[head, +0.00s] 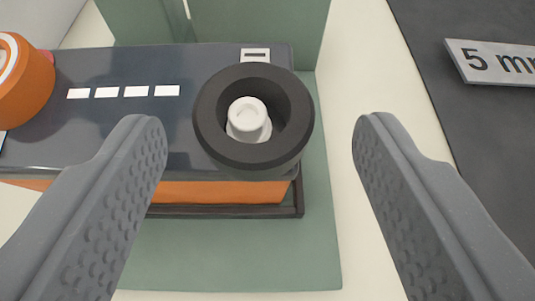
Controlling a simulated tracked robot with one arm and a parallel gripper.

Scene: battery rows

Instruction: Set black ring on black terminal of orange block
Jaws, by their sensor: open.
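The black ring (213,112) is around a pale terminal post (247,118) at the right end of the orange block. The post's top shows through the ring's hole. A grey base shows under the ring's front edge; I cannot tell how closely they touch. The block has a dark top (130,135) with several white bars, and its orange side (220,191) shows below. A minus-marked plate (255,55) lies just behind the ring. My gripper (256,122) is open and empty, one finger on each side of the ring, with gaps between fingers and ring.
An orange ring-shaped piece (25,85) stands at the block's left end, cut off by the picture edge. The block rests on a green base (240,265) with a green upright panel (262,20) behind. A "5 mm" sign (495,62) lies on the dark surface at right.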

